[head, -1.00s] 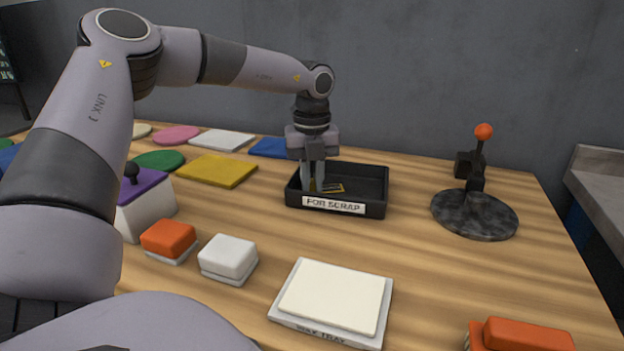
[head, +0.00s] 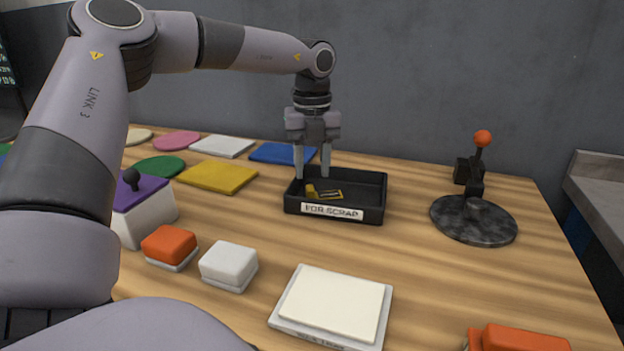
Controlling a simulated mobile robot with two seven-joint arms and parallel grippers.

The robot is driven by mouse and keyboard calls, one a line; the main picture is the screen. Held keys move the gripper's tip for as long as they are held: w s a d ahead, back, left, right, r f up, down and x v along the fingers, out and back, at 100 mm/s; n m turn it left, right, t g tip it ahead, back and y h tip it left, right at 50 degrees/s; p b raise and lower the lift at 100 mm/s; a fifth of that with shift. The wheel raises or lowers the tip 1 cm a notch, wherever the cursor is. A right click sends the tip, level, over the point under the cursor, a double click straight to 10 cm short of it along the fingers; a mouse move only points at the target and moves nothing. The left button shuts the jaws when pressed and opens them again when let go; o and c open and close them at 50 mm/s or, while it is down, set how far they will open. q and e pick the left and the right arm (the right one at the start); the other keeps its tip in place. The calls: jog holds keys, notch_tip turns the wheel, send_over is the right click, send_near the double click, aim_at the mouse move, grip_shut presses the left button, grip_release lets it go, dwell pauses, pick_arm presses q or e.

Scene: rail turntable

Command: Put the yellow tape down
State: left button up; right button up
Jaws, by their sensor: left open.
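A small yellow item (head: 311,191), which looks like the yellow tape, lies in the left part of the black tray (head: 345,180) labelled "FOR SCRAP". Beside it in the tray lies a flat yellow-edged piece (head: 331,195); at this size I cannot tell what it is. My left gripper (head: 312,176) is open and empty, pointing down above the left part of the tray, with its fingers apart over the yellow item. My right gripper is not in view.
Orange (head: 170,244) and white (head: 229,264) blocks and a white wax tray (head: 333,304) stand in front. A lever on a dark round base (head: 473,219) stands right. Coloured pads, including a yellow one (head: 217,176), lie behind left.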

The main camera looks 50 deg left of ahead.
aim_at(312, 191)
pick_arm(q)
notch_tip(312, 191, up, 7)
jog(key=shift+r+p, duration=0.2)
jog(key=shift+p, duration=0.2)
dwell(0.4)
